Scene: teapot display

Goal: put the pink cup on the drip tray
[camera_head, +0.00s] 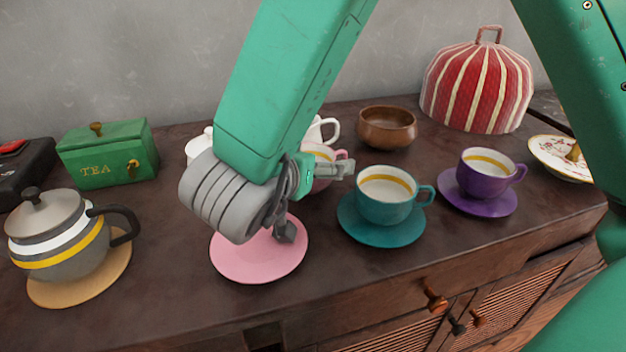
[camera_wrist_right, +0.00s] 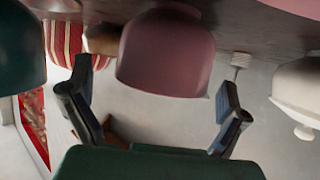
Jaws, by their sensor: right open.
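The pink cup (camera_head: 322,182) stands upright on the dark wooden top, behind the pink saucer (camera_head: 250,262) and off it. My right gripper (camera_head: 313,202) is in front of the cup and partly hides it. In the right wrist view, which is upside down, the pink cup (camera_wrist_right: 166,55) shows between and beyond the two spread fingers (camera_wrist_right: 155,88). The fingers are open and empty, and I cannot tell whether they touch the cup. I cannot make out a drip tray for sure. A black object with a red part (camera_head: 22,168) is cut off at the left edge. My left gripper is not in view.
A teal cup (camera_head: 384,207) on its saucer is close at right, with a purple cup (camera_head: 484,175) beyond. White pots and a brown bowl (camera_head: 388,130) stand behind. A grey teapot (camera_head: 55,250) and green tea box (camera_head: 108,160) are at left.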

